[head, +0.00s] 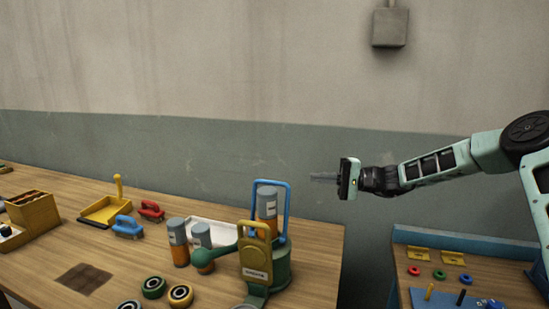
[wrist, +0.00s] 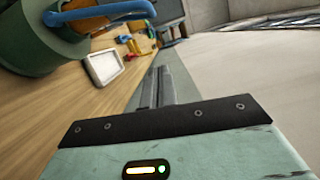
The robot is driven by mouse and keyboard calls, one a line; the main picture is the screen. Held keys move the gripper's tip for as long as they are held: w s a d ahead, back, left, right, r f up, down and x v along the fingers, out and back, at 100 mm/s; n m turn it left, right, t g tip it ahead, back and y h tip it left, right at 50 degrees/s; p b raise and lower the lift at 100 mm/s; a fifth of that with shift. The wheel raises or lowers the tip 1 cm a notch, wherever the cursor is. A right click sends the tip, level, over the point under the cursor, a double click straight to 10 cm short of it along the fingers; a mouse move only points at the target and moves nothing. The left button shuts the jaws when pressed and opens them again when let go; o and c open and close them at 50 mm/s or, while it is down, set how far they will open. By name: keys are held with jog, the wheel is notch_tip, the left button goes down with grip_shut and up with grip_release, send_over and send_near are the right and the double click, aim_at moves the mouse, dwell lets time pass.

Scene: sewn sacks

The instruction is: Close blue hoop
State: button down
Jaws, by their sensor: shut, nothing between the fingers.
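The blue hoop (head: 287,205) stands upright at the back of a green round holder (head: 280,270) on the wooden table. A grey and orange cylinder (head: 267,203) shows within the hoop's outline. In the wrist view, the blue hoop (wrist: 110,10) and green holder (wrist: 35,45) are at the upper left, partly cut off. My gripper (head: 322,177) is shut and empty, to the right of the hoop in the picture, near the height of its top and apart from it.
A second table (head: 470,265) with small coloured rings stands right. Open air surrounds my gripper.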

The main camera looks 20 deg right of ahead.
jog(key=a+p, duration=0.6)
jog(key=a, duration=0.5)
jog(key=shift+a+r+n, duration=0.25)
jog(key=shift+r+n, duration=0.05)
